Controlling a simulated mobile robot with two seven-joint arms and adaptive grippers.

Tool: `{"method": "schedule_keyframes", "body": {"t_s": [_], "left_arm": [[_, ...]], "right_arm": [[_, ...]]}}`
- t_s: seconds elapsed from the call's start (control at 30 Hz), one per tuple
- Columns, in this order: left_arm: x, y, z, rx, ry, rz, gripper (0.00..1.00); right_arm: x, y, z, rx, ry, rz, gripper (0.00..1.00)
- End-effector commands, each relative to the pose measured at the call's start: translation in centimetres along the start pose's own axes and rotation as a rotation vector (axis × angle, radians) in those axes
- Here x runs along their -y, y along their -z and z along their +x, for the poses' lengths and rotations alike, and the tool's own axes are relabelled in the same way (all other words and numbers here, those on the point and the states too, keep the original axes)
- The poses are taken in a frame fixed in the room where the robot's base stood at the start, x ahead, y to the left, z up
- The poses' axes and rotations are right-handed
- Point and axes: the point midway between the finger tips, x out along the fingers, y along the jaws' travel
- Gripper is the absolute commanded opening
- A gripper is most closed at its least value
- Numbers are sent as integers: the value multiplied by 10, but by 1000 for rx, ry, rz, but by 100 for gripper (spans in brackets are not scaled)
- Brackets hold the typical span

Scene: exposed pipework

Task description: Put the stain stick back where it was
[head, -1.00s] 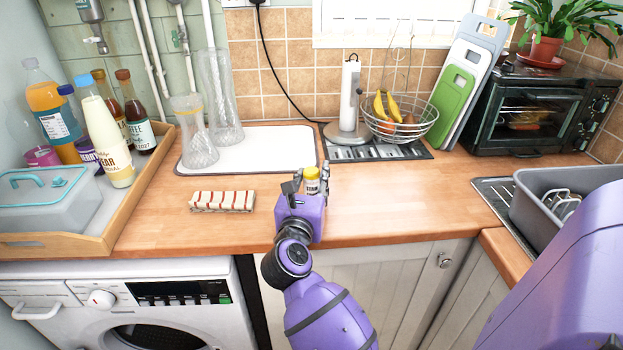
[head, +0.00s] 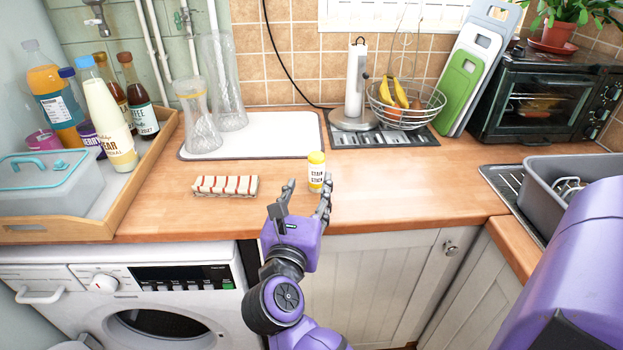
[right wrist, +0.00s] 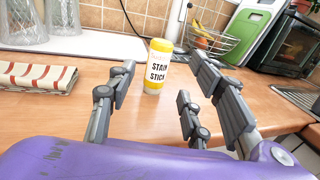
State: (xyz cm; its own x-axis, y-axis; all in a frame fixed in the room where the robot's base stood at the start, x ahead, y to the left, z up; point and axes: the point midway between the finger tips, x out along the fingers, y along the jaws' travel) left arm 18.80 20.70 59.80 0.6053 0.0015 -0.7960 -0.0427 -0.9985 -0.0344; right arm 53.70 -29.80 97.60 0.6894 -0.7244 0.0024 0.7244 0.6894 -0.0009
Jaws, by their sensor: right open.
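The stain stick (head: 316,172) is a small white and yellow tube with a yellow cap. It stands upright on the wooden counter, right of the folded striped cloth. In the right wrist view the stain stick (right wrist: 158,67) shows its label facing me, beyond the fingers. My right gripper (head: 306,198) is open and empty at the counter's front edge, just in front of the stick. In the right wrist view its fingers (right wrist: 165,95) are spread apart, with clear space between them and the stick. My left gripper is not in view.
The striped cloth (head: 225,186) lies to the left. A wooden tray (head: 153,181) with bottles stands at far left. Behind are a white mat (head: 267,138) with glass vases, a paper towel holder (head: 355,85) and a fruit basket (head: 436,103). The counter right of the stick is clear.

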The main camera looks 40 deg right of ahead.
Motion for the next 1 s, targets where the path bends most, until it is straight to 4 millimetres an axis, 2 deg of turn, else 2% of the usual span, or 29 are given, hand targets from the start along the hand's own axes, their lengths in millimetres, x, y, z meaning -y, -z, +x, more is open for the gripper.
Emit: {"method": "schedule_keyframes", "body": {"t_s": [0.13,0.37,0.43,0.57,0.67,0.77,0.8,0.87,0.9,0.97,1.0], "left_arm": [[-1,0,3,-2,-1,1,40],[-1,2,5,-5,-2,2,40],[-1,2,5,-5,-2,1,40],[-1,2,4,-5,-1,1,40],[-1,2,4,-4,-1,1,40],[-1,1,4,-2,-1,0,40],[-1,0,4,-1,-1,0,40],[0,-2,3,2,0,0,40],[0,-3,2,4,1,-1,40],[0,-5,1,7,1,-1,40],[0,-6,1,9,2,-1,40]], "right_arm": [[0,1,-14,-1,1,0,47],[1,0,-18,3,2,-6,47],[4,0,-18,26,0,-56,47],[14,2,-28,167,-25,-369,47],[10,17,-52,343,-96,-809,47],[-2,62,-90,528,-228,-1320,47],[-6,90,-109,600,-300,-1523,47],[-3,139,-139,710,-428,-1822,47],[4,174,-160,779,-522,-2004,47],[23,223,-190,878,-666,-2244,47],[40,253,-209,938,-765,-2379,47]]}}
